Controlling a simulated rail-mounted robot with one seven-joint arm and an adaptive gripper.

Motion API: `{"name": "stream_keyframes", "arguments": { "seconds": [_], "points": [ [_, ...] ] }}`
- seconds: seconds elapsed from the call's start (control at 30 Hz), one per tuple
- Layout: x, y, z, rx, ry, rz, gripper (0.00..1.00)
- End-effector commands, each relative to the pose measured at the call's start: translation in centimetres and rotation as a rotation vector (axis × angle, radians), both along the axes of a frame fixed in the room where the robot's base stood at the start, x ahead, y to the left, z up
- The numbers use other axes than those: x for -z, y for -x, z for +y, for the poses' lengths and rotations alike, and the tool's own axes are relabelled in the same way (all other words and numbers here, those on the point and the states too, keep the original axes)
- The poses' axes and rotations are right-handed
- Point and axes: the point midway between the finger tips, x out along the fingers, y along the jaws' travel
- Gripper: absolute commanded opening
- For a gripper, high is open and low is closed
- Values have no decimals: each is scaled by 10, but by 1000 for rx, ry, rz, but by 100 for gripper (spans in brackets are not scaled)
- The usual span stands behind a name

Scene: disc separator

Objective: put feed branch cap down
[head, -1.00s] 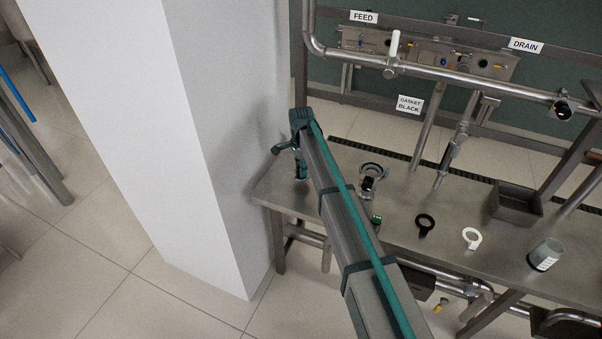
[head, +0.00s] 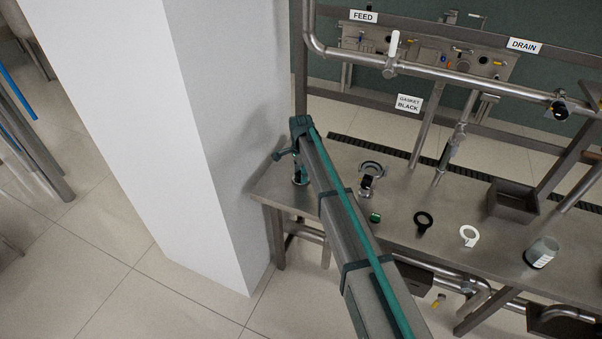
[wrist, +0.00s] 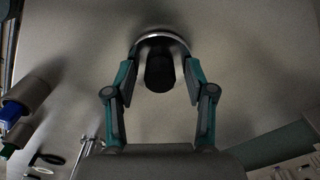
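What appears to be the feed branch cap (wrist: 150,38) shows in the wrist view as a round metal rim with a dark cylindrical part in front. My gripper (wrist: 161,55) has one finger on each side of it. The fingers are spread apart, with gaps beside the dark part, and their tips overlap the rim's sides. Whether they press on the rim is not clear. In the head view, my gripper (head: 300,181) points down low over the left end of the steel table (head: 455,220). The cap is mostly hidden there, so its contact with the table is unclear.
A metal clamp (head: 370,178) stands right of my gripper, near a small green object (head: 375,217). A black ring (head: 423,222), a white ring (head: 468,236), a jar (head: 542,252) and a grey bin (head: 513,202) lie farther right. A white pillar (head: 200,140) stands close on the left.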

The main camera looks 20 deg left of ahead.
Motion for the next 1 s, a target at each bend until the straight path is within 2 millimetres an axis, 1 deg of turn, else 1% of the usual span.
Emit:
{"name": "stream_keyframes", "arguments": {
  "seconds": [0.27, 0.37, 0.47, 0.8, 0.9, 1.0],
  "points": [
    [-6, 0, 0, 0, -1, -1, 54],
    [-14, 0, 0, 0, -1, -1, 54],
    [-29, 0, 0, 0, -2, -2, 54],
    [-92, -1, 1, 0, -2, -2, 54],
    [-106, -1, 1, 0, -1, -1, 54],
    [-116, -1, 1, 0, -1, -1, 54]
  ]
}}
